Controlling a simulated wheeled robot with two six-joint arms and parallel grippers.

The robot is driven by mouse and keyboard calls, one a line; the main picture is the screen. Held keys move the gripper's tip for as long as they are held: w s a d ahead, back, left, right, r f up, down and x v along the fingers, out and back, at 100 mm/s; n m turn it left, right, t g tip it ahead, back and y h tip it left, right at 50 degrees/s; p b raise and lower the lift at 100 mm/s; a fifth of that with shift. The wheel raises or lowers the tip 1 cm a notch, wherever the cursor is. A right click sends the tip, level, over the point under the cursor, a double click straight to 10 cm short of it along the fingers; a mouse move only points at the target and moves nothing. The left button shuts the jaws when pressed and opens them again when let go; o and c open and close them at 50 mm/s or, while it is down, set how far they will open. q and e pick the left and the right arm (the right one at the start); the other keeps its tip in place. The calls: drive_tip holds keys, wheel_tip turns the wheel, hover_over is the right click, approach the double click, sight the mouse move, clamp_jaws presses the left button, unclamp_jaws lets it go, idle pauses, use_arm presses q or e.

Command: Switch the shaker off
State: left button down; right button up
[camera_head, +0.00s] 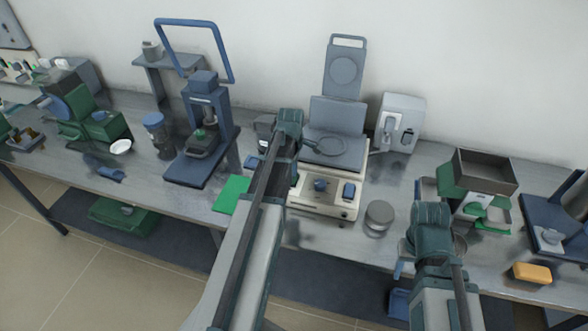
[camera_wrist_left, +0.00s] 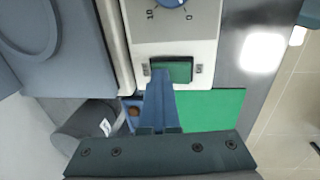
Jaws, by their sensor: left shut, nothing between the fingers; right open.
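The shaker (camera_head: 325,200) is the beige unit with a grey platform at the middle of the bench in the head view. In the left wrist view, a green rocker switch (camera_wrist_left: 171,70) sits below the dial (camera_wrist_left: 172,3). My left gripper (camera_wrist_left: 160,80) is shut and empty, its tips overlapping the switch's edge; I cannot tell whether they touch. My left arm hides the switch in the head view. My right gripper (camera_head: 428,252) is open, low at the right, its fingers mostly hidden.
A green mat (camera_head: 231,194) lies left of the shaker. A blue press stand (camera_head: 200,130) stands further left. A round grey lidded dish (camera_head: 379,216) is right of the shaker. A white box (camera_head: 400,122) stands behind it. A yellow block (camera_head: 532,273) lies at the right front.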

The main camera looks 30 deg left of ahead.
use_arm(q)
drive_tip(key=shift+s+d, duration=0.2)
drive_tip(key=shift+s, duration=0.6)
drive_tip(key=shift+r, duration=0.2)
drive_tip(key=shift+r+p, duration=0.5)
drive_tip(key=shift+p, duration=0.25)
wheel_tip(320, 180, up, 13)
drive_tip(key=s+p, duration=0.1)
drive_tip(key=p, duration=1.1)
drive_tip(key=shift+s+d+f+p, duration=0.2)
drive_tip(key=shift+s+p, duration=0.1)
drive_tip(key=shift+s, duration=0.1)
drive_tip(key=shift+w+a, duration=0.45)
drive_tip(key=shift+w, duration=0.25)
